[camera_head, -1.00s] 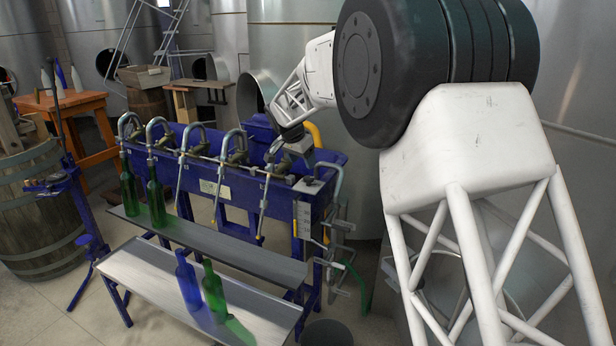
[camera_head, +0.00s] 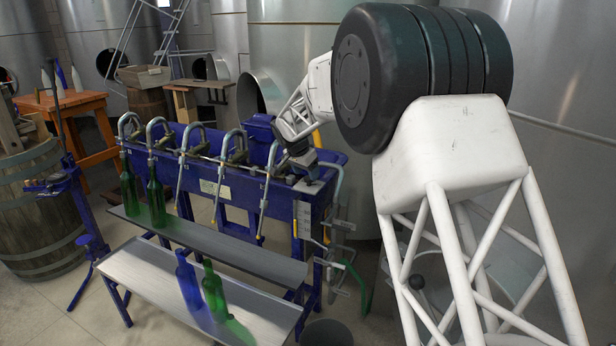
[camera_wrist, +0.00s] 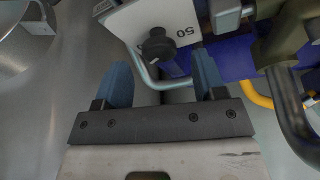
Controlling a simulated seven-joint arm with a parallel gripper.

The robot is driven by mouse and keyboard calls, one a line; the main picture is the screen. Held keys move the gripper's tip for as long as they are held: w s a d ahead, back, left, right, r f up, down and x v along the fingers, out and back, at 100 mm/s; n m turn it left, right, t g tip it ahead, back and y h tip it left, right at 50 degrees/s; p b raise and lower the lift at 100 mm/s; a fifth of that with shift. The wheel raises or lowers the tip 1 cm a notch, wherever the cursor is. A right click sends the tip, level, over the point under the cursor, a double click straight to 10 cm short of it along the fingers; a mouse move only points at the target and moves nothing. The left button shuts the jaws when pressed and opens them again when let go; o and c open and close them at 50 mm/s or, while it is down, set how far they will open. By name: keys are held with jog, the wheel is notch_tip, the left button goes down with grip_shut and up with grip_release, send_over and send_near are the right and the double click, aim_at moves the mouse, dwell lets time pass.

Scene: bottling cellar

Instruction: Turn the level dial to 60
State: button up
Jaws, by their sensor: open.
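In the wrist view, the level dial is a black knob (camera_wrist: 158,46) on a white plate (camera_wrist: 120,22). The number 50 shows upside down beside the knob; the other markings are cut off or hidden. My gripper (camera_wrist: 161,62) has two blue-padded fingers spread apart, with nothing held. In this view the knob lies between and just beyond the fingertips; contact cannot be told. In the head view, my gripper (camera_head: 306,170) is at the right end of the blue filling machine (camera_head: 265,190), over its corner, and largely hides the dial.
A white upright scale plate (camera_head: 303,217) and bent pipes (camera_head: 338,230) are at the machine's right end. Hooked filler spouts (camera_head: 235,145) line its top. Green bottles (camera_head: 156,200) stand on the upper shelf. A blue bottle (camera_head: 188,280) and a green one (camera_head: 214,290) stand on the lower bench.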

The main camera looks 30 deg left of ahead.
jog(key=shift+x, duration=1.2)
jog(key=c, duration=0.9)
jog(key=shift+d+r+n, duration=0.1)
jog(key=shift+n, duration=0.4)
jog(key=n+y, duration=0.2)
jog(key=n, duration=0.3)
jog(key=shift+d, duration=0.1)
jog(key=shift+w+n+g+y, duration=0.15)
jog(key=shift+n+y, duration=0.45)
jog(key=shift+n, duration=0.8)
jog(key=shift+s+n+g+y, duration=0.1)
jog(key=shift+n+g+y, duration=0.15)
jog(key=shift+n+y, duration=0.75)
jog(key=shift+d+n+h, duration=0.1)
jog(key=shift+n+h, duration=0.3)
jog(key=shift+n, duration=0.2)
